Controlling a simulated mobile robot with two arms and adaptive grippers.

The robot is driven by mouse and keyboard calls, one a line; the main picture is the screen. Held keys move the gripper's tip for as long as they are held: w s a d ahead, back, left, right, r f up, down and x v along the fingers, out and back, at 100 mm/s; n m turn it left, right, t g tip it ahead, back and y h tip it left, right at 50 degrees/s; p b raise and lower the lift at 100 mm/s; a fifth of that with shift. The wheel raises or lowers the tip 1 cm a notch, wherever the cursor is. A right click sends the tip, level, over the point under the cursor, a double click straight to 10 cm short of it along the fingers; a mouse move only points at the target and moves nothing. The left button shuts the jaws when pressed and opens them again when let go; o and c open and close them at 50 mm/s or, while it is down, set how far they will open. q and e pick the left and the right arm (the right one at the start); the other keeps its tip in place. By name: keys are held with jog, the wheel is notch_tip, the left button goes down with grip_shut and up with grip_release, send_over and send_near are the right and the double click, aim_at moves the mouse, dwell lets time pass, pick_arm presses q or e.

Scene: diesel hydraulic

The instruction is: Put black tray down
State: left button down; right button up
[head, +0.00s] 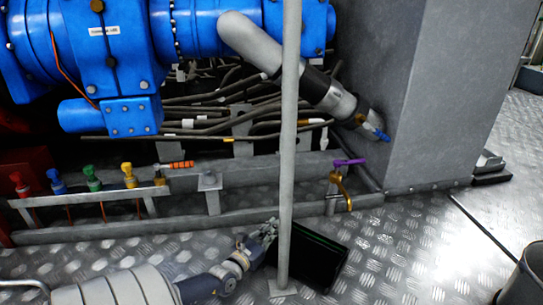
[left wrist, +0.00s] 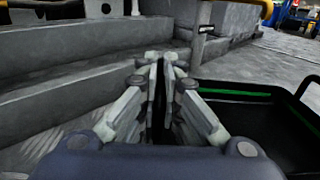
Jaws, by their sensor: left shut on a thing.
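The black tray (head: 322,262) shows in the head view low at the center, behind and to the right of a thin grey post. It looks tilted, close to the metal floor; I cannot tell whether it touches the floor. My left gripper (head: 267,235) reaches in from the left and is shut on the tray's left edge. In the left wrist view the gripper's fingers (left wrist: 160,75) are close together with a thin dark edge between them. The tray (left wrist: 255,120) with a green line inside extends to their right. My right gripper is not in view.
The grey post (head: 288,150) stands upright in front of the tray. A low grey frame with colored valves (head: 93,178) lies behind, under blue machinery (head: 200,35). A brass valve with a purple handle (head: 340,185) is near.

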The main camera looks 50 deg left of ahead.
pick_arm(q)
jog(key=c, duration=1.8)
grip_release()
jog(key=shift+o, duration=0.2)
jog(key=shift+s, duration=0.1)
jog(key=shift+s+d+p, duration=0.15)
jog(key=shift+s+p, duration=0.2)
jog(key=p+v, duration=0.5)
jog(key=v, duration=0.5)
jog(key=shift+s, duration=0.15)
jog(key=shift+s+d, duration=0.1)
jog(key=shift+s, duration=0.3)
